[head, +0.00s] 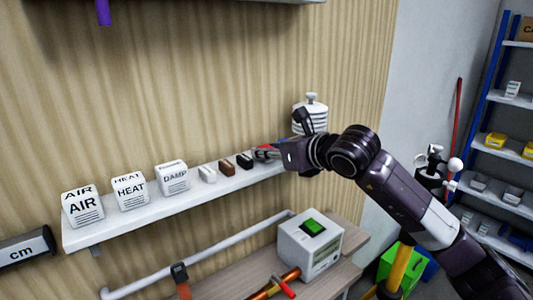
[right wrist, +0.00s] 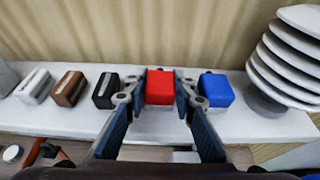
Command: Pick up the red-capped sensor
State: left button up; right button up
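The red-capped sensor (right wrist: 160,88) shows as a small red block on the white shelf, between the black and blue blocks. In the right wrist view, the fingers of my right gripper (right wrist: 160,97) stand on both sides of it, very close to its sides. I cannot tell whether they press on it. It looks level with its neighbours. In the head view, a bit of its red (head: 263,153) shows by my right gripper (head: 268,154), which reaches in from the right and hides the rest. My left gripper is not in view.
On the shelf (right wrist: 60,119) stand black (right wrist: 105,91), brown (right wrist: 69,89), white (right wrist: 34,87) and blue (right wrist: 216,90) blocks. A stacked white louvred shield (right wrist: 285,60) stands right of the blue one. Labelled AIR (head: 83,208), HEAT (head: 130,191) and DAMP (head: 174,178) boxes are further left.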

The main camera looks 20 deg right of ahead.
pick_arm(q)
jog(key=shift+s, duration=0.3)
pick_arm(e)
grip_shut()
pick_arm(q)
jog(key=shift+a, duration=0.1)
pick_arm(e)
jog(key=shift+r, duration=0.15)
